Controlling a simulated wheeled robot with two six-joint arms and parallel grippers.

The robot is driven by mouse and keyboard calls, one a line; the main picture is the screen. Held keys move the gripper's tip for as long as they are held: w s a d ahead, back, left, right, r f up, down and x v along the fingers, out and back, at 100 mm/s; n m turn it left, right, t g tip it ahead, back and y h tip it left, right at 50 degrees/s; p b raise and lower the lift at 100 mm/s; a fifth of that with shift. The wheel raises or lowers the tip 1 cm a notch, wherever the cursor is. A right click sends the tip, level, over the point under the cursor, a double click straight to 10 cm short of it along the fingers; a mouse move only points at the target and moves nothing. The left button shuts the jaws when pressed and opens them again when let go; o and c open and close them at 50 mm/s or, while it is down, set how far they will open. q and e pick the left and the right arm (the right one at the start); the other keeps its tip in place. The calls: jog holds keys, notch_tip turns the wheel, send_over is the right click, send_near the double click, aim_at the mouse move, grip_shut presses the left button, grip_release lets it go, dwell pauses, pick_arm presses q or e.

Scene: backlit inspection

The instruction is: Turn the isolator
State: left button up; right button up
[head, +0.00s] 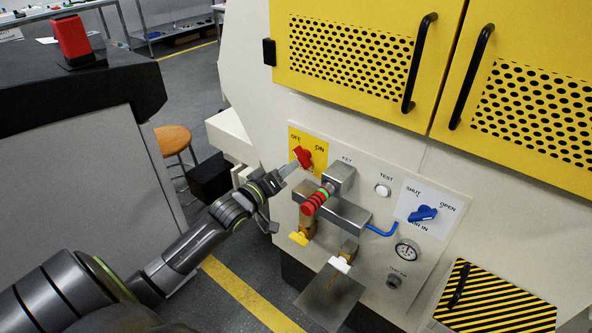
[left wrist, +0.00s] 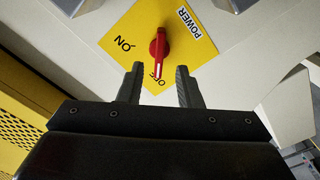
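The isolator is a red rotary knob (head: 302,157) on a yellow plate (head: 319,148) marked OFF and ON, on the machine's cream front panel. In the left wrist view the red knob (left wrist: 159,46) has its white pointer line toward the OFF mark, and the plate (left wrist: 125,25) also reads POWER. My left gripper (head: 287,172) is just left of the knob in the head view. In the left wrist view its fingers (left wrist: 160,72) are apart, one to each side of the knob's pointer end, with gaps visible. My right gripper is not in view.
Right of the knob, a grey key block (head: 340,178) and red tags (head: 315,200) stick out close by. A blue valve handle (head: 423,213), a gauge (head: 407,251) and a white test button (head: 383,190) sit further right. A stool (head: 173,140) stands behind my arm.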

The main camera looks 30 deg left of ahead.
aim_at(299, 160)
pick_arm(q)
jog(key=shift+w+d+b, duration=0.2)
jog(key=shift+w+b, duration=0.3)
jog(key=shift+w, duration=1.65)
grip_shut()
